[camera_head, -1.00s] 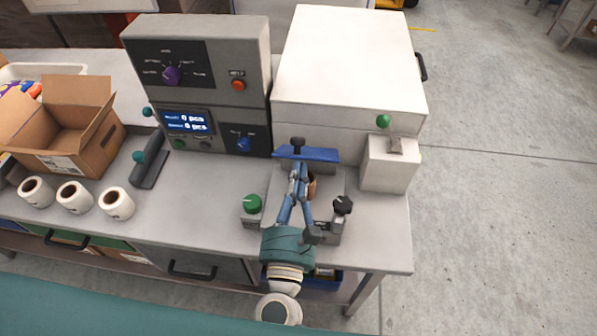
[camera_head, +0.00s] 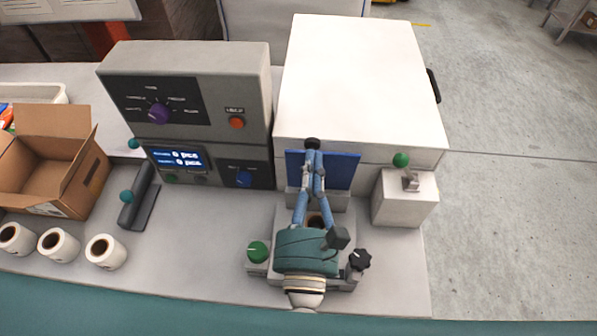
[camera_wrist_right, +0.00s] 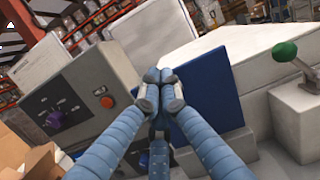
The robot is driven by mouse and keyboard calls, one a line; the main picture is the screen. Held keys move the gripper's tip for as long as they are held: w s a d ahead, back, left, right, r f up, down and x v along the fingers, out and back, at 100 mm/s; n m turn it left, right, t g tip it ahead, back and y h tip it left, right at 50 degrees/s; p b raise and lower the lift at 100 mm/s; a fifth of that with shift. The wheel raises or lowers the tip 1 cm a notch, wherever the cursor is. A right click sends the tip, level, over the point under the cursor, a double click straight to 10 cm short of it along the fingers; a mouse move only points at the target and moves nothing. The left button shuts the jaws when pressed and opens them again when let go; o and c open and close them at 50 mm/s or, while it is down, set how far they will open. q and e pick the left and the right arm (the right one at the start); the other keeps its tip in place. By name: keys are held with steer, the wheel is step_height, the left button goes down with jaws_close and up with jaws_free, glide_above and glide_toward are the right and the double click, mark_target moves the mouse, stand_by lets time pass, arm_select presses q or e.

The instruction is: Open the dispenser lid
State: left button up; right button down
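The dispenser lid (camera_head: 340,170) is a blue flat panel, tilted up nearly upright in front of the big white cabinet. It also shows in the right wrist view (camera_wrist_right: 205,95). A black knob (camera_head: 312,143) shows at its top edge, just beyond my right fingertips. My right gripper (camera_head: 313,160) has its fingers together in front of the lid. In the right wrist view the closed fingertips (camera_wrist_right: 160,88) overlap the lid's left side and the knob is hidden. I cannot tell whether they pinch its stem. My left gripper is not in view.
A grey weigher console (camera_head: 190,95) stands left of the lid. A box with a green-knobbed lever (camera_head: 402,200) stands right. A green knob (camera_head: 258,250) and a black knob (camera_head: 360,260) flank my right gripper. A carton (camera_head: 50,165) and label rolls (camera_head: 105,252) are at left.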

mark_target(317, 145)
steer(key=w, duration=0.3)
steer(key=shift+d+r, duration=0.3)
steer(key=shift+w+d, duration=0.15)
steer(key=shift+w, duration=0.55)
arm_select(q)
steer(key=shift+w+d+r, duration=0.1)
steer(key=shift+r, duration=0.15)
